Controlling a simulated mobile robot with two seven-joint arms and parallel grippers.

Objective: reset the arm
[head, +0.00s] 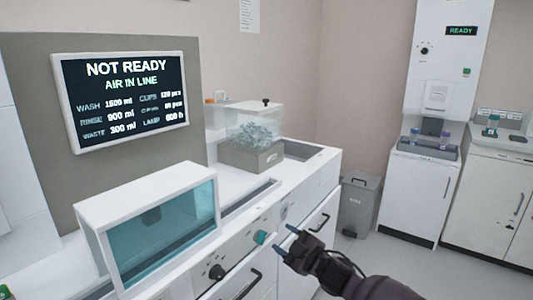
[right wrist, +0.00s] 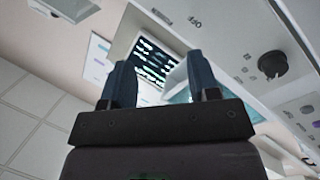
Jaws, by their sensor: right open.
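My right gripper (head: 284,243) is open and empty at the lower middle of the head view, in front of the white machine's front panel. Its arm comes in from the lower right. In the right wrist view its two blue fingers (right wrist: 151,86) stand apart with nothing between them. The fingertips appear close to a teal knob (head: 260,237) on the panel; I cannot tell whether they touch it. My left gripper is not in view.
A screen (head: 124,98) reads NOT READY, AIR IN LINE. A teal-windowed box (head: 150,232) and a clear-lidded bin (head: 252,158) sit on the machine. A black knob (head: 217,272) is on its front. A grey waste bin (head: 358,205) stands beyond; a unit reading READY (head: 461,31) is at right.

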